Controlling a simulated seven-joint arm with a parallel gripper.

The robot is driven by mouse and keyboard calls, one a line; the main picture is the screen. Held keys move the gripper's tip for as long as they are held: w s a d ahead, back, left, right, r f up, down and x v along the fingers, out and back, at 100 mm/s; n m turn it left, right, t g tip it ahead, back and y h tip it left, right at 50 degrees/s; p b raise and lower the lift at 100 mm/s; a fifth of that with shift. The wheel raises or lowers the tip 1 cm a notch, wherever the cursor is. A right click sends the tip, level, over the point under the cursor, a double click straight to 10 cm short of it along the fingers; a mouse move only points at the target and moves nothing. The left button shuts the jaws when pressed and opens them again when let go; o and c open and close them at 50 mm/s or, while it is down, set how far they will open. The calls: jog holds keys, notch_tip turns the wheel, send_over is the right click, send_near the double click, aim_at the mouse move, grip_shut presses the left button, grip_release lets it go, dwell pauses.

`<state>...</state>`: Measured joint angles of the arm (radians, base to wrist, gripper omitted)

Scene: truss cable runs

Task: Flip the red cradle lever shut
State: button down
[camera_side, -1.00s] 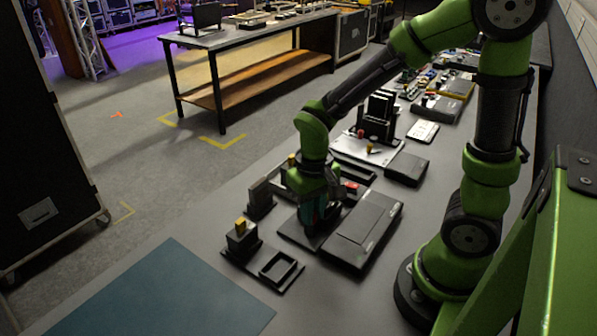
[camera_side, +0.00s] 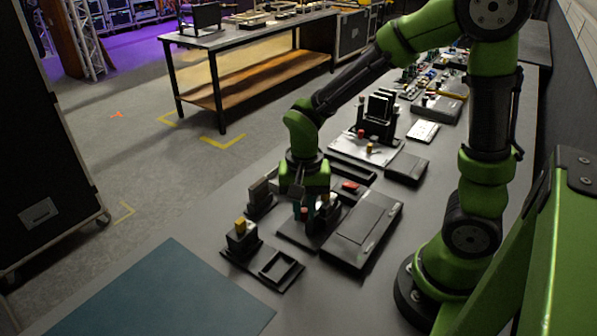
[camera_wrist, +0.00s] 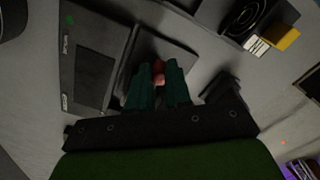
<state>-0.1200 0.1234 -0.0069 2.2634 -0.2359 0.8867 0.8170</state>
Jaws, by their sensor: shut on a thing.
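My gripper (camera_side: 304,212) points down over a dark base plate (camera_side: 293,236). Its dark green fingers (camera_wrist: 158,84) are closed together on the red cradle lever (camera_wrist: 158,67), whose red and pinkish end shows between the fingertips in the wrist view. A small red spot of the lever (camera_side: 304,213) also shows at the fingers in the side view. The fingers hide most of the lever and its cradle, so I cannot tell its angle. The plate also shows in the wrist view (camera_wrist: 180,52).
A flat black case (camera_side: 362,229) lies right of the plate. A yellow-topped block on a black base with a square recess (camera_side: 240,228) stands at left front. An upright grey block (camera_side: 260,192) stands left of my gripper. A blue mat (camera_side: 165,295) leaves free room in front.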

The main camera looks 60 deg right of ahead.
aim_at(303, 210)
jog(key=shift+w+r, duration=0.1)
jog(key=c, duration=1.1)
grip_release()
jog(key=shift+o, duration=0.2)
notch_tip(303, 210, up, 17)
jog(key=s+f+n+t+y, duration=0.1)
jog(key=s+n+t+y, duration=0.1)
jog(key=s+n+t, duration=0.4)
jog(key=shift+n+t, duration=0.4)
jog(key=shift+t, duration=0.2)
